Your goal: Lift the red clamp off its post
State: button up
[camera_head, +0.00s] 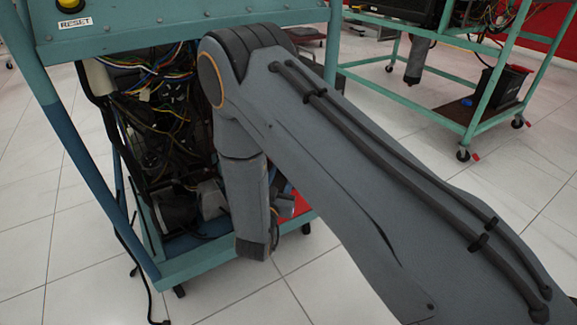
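My arm crosses the view from the lower right to the front engine trainer (185,30), and its wrist hangs down at the trainer's right side. Only a small part of what may be my gripper shows at the wrist's right edge. Its fingertips are hidden, so I cannot tell whether it is open, shut or holding anything. A red surface (300,207) shows low on the trainer, just right of the wrist. I cannot make out the red clamp or its post; my arm covers much of that area.
The trainer's teal frame encloses loose wiring (160,100) and engine parts. A yellow button (70,4) sits on its top panel. A dark cable (140,265) hangs to the floor at left. A second teal cart (420,105) with a black battery (500,86) stands behind at right. White tiled floor (225,305) is open in front.

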jog(key=w+b, duration=0.1)
jog(key=w, duration=0.2)
jog(key=w+d+b, duration=0.1)
jog(key=w, duration=0.3)
jog(key=shift+w+d+b, duration=0.15)
jog(key=shift+d+b, duration=0.05)
jog(key=shift+b, duration=0.15)
grip_shut()
